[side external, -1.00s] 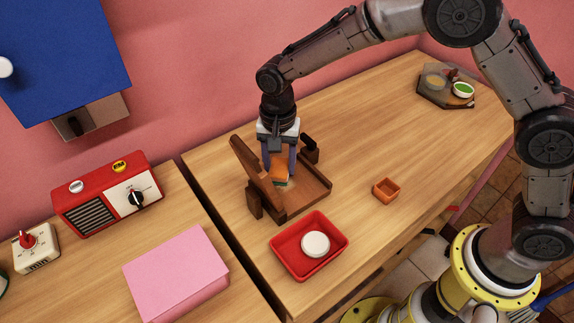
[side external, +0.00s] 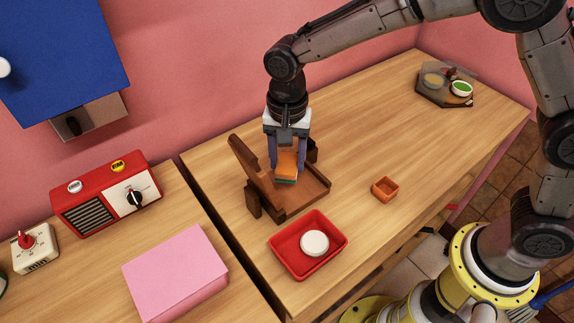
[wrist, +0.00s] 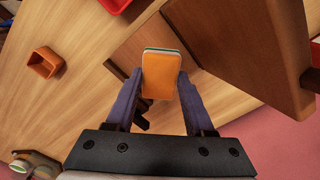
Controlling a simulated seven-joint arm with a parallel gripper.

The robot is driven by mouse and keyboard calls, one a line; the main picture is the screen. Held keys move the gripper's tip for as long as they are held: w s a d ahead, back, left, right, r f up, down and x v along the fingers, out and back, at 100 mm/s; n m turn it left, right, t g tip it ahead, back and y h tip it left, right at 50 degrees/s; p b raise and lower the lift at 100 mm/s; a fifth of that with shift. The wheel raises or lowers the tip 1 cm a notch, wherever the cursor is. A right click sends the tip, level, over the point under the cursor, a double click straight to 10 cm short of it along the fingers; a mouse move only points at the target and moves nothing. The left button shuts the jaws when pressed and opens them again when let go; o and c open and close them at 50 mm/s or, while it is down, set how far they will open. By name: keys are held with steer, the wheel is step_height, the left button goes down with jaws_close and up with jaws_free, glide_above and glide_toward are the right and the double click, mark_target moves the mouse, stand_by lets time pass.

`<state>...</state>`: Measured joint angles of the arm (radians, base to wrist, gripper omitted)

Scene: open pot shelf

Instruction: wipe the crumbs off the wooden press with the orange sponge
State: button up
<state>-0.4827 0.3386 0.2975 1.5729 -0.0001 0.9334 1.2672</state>
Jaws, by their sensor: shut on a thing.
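The wooden press (side external: 298,198) stands on the table with its lid tilted up on the left side. My gripper (side external: 286,168) is shut on the orange sponge (side external: 287,164), which has a green underside. The sponge is at the press's base board; I cannot tell whether it touches it. In the wrist view the orange sponge (wrist: 161,76) sits between the two purple fingers, and the press's base (wrist: 150,48) and raised lid (wrist: 255,45) show behind it. I cannot make out crumbs on the visible part of the base.
A red tray (side external: 284,262) with a round white thing (side external: 314,243) stands just in front of the press. A small orange box (side external: 385,189) is to the right. A dark tray with bowls (side external: 432,98) is at the far right. The table between is clear.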

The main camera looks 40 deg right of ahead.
steer(key=shift+r, duration=1.45)
